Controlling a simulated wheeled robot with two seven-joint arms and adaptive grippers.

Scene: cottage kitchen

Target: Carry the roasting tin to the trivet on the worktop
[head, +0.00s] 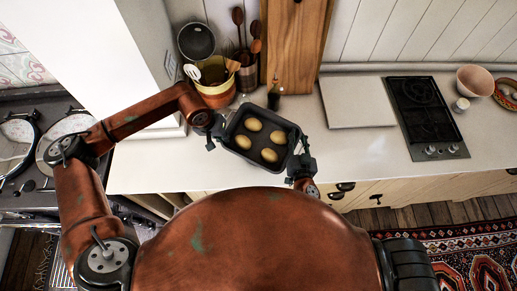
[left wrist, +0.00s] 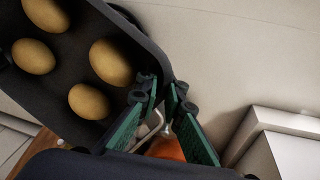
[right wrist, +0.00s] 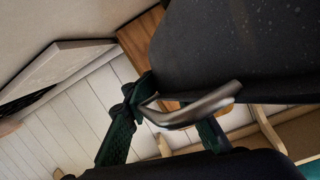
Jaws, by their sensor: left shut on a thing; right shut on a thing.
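The dark roasting tin (head: 262,142) holds several potatoes (head: 269,155) and appears level over the worktop (head: 150,166). It also shows in the left wrist view (left wrist: 62,72) and the right wrist view (right wrist: 235,45). My right gripper (head: 299,163) is shut on the metal handle (right wrist: 195,107) at the tin's right end. I cannot make out a trivet for certain; the tin and my arms hide part of the worktop.
A pale square slab (head: 357,103) lies on the worktop right of the tin, with a black hob (head: 426,117) beyond it. A yellow utensil crock (head: 216,92), a dark bottle (head: 274,98) and a wooden board (head: 297,45) stand behind. The stove (head: 25,190) is at left.

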